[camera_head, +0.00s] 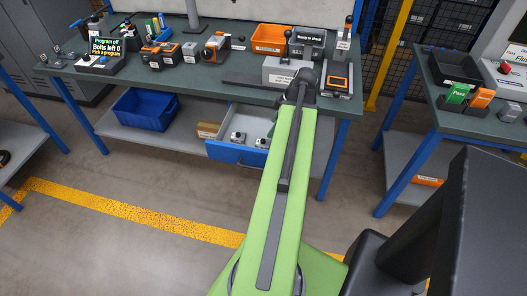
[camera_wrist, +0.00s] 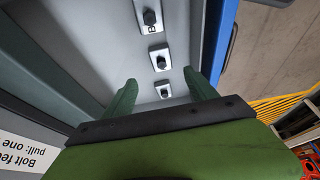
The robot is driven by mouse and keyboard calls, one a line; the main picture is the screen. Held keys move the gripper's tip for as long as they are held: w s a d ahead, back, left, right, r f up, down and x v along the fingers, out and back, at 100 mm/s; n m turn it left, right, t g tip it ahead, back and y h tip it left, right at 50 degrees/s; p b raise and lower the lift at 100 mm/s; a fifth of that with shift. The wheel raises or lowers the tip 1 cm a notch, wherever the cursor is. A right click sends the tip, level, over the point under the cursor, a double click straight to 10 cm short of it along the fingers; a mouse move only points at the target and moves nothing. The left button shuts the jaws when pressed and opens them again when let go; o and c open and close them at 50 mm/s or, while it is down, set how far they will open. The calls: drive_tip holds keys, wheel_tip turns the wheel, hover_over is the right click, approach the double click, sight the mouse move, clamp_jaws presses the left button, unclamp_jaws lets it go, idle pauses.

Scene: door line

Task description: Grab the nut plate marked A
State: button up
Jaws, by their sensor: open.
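Nut plates, pale with dark knobs, lie in an open blue-fronted drawer (camera_head: 228,153) under the bench. The wrist view shows three in a row: an upper plate that appears marked B (camera_wrist: 148,17), a middle plate (camera_wrist: 159,57) and a lower plate (camera_wrist: 163,90). No mark is readable on the middle or lower plate, so I cannot tell which is A. My gripper (camera_wrist: 160,79) is open, its two green fingers on either side of the lower plate in the picture. Whether they touch it cannot be told. In the head view, my arm hides the gripper.
The drawer's blue front (camera_wrist: 220,45) is close to my right finger. A "Bolt feeder" label (camera_wrist: 22,150) shows at lower left. The green bench top (camera_head: 200,80) above the drawer carries several devices and an orange bin (camera_head: 270,37). A blue crate (camera_head: 145,108) stands on the lower shelf.

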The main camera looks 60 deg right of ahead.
drive_tip(key=b, duration=0.3)
hover_over(264, 140)
drive_tip(key=s+d, duration=0.1)
drive_tip(key=s, duration=0.1)
wheel_tip(264, 140, down, 4)
drive_tip(key=shift+s+f, duration=0.1)
drive_tip(key=shift+s, duration=0.05)
drive_tip(key=shift+f, duration=0.1)
drive_tip(key=b+x, duration=0.4)
drive_tip(key=x, duration=0.1)
drive_tip(key=shift+a+f+b, duration=0.1)
drive_tip(key=shift+a+b, duration=0.15)
drive_tip(key=shift+b, duration=0.05)
drive_tip(key=shift+r, duration=0.2)
clamp_jaws()
